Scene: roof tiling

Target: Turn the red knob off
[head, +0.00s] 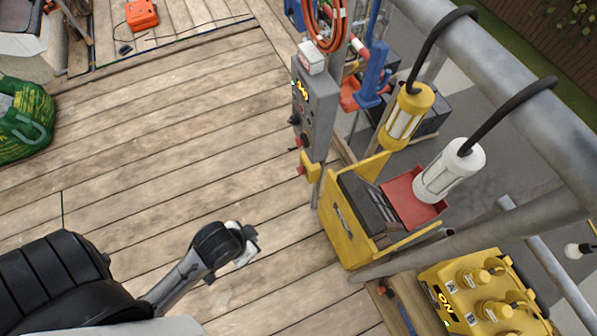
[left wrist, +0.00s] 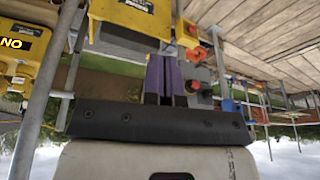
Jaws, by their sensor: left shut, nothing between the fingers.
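A grey control box (head: 318,95) stands on a post right of centre in the head view, with small dark and reddish controls on its left-facing side. A small yellow box (head: 311,168) with a red button or knob (head: 301,171) sits below it. My right gripper is not in view.
A yellow case (head: 342,222) with a red tray (head: 412,197) stands right of my left gripper. Yellow and white lamps hang from a thick scaffold pipe (head: 490,75). A yellow unit (head: 445,280) is at lower right. The plank deck (head: 170,150) is mostly clear.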

